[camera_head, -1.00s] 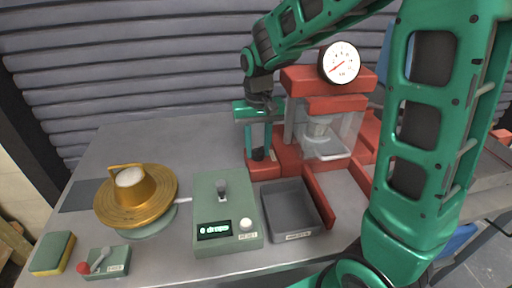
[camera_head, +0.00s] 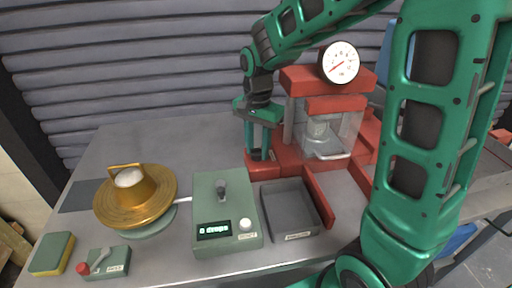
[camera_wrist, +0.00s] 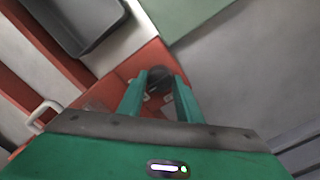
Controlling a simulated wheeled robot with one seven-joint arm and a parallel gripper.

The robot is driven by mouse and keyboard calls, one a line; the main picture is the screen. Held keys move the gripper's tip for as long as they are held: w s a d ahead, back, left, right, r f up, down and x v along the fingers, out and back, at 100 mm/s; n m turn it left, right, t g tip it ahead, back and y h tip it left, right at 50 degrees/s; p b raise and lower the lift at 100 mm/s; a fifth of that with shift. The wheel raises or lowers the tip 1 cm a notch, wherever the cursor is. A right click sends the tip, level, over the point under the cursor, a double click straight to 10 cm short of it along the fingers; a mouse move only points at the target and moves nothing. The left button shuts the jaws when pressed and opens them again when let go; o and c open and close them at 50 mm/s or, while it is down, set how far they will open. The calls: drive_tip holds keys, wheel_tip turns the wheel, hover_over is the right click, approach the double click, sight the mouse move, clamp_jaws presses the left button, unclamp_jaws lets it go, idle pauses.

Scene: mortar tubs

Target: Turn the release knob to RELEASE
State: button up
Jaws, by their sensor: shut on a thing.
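The release knob is a small black knob (camera_wrist: 158,76) on the red base at the press's front left corner. In the wrist view it sits between the two green fingertips of my gripper (camera_wrist: 160,88). In the head view my gripper (camera_head: 261,154) points down onto that corner and largely hides the knob. The fingers are shut on the knob. The red press (camera_head: 297,77) stands right of my gripper, with a round dial gauge (camera_head: 340,62) on top. The knob's markings are too small to read.
A grey tray (camera_head: 290,211) and a green box reading "0 drops" (camera_head: 225,190) stand in front. The table's back left is clear.

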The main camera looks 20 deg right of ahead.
drive_tip(key=shift+w+a+r, duration=0.1)
idle(0.3)
drive_tip(key=o, duration=1)
drive_tip(key=shift+o, duration=0.2)
wheel_tip(320, 180, up, 11)
drive_tip(key=shift+f, duration=0.2)
drive_tip(key=s+d+f+n, duration=0.2)
drive_tip(key=s+d, duration=0.6)
drive_tip(key=s, duration=0.5)
drive_tip(key=s+d+f+n, duration=0.2)
drive_tip(key=s+d+f, duration=0.3)
drive_tip(key=s, duration=0.8)
drive_tip(key=d, duration=0.3)
drive_tip(key=shift+d+n, duration=0.3)
drive_tip(key=shift+d, duration=0.1)
